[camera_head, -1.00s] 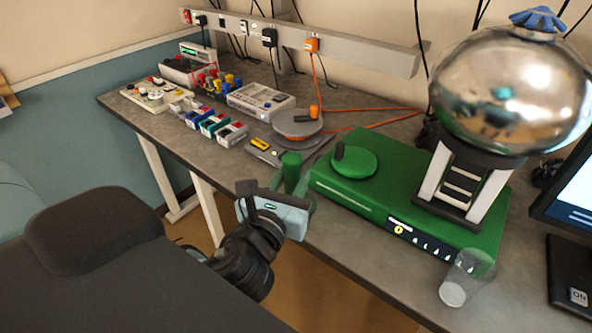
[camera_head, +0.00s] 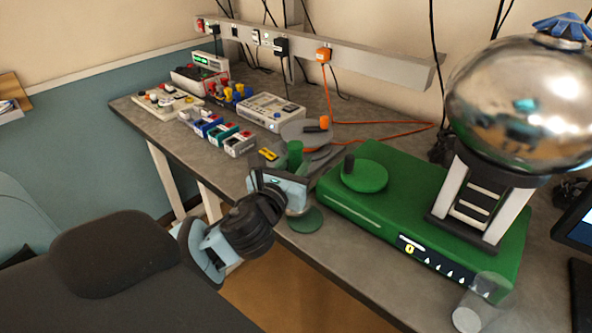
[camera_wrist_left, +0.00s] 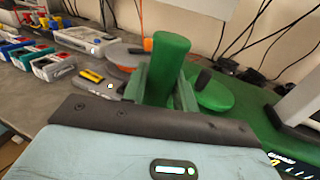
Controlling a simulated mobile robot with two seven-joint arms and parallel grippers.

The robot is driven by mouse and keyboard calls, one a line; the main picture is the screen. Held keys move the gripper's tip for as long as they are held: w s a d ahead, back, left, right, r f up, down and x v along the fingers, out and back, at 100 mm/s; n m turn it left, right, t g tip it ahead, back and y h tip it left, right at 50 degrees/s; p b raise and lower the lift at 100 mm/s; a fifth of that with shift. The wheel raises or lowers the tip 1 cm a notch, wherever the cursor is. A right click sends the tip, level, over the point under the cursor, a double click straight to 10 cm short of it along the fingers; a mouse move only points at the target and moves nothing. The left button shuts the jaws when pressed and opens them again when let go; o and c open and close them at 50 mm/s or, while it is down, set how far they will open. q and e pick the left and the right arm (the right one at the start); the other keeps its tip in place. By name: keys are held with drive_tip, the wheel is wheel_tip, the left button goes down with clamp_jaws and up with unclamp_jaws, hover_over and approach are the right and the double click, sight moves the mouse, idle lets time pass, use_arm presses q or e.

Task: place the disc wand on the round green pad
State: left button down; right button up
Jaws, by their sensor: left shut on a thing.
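The disc wand shows as an upright green cylindrical handle (camera_head: 295,154) in the head view. The handle stands large between the fingers in the left wrist view (camera_wrist_left: 166,68). My left gripper (camera_head: 298,170) is shut on this handle. The wand's lower end is mostly hidden behind the gripper; a greyish rounded part shows just under it. My right gripper is not in view.
A green box (camera_head: 350,208) with a green disc (camera_head: 365,175) and a large metal sphere (camera_head: 520,100) stands to the right. A grey turntable-like disc (camera_head: 292,134) lies behind. Small modules (camera_head: 222,133) fill the left. A clear cup (camera_head: 480,305) stands front right.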

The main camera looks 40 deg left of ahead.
use_arm(q)
drive_tip(key=shift+f, duration=0.85)
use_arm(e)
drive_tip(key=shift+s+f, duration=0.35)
use_arm(q)
drive_tip(key=shift+r, duration=0.1)
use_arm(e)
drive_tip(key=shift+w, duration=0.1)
use_arm(q)
drive_tip(key=c, duration=1.1)
unclamp_jaws()
drive_tip(key=shift+f, duration=0.2)
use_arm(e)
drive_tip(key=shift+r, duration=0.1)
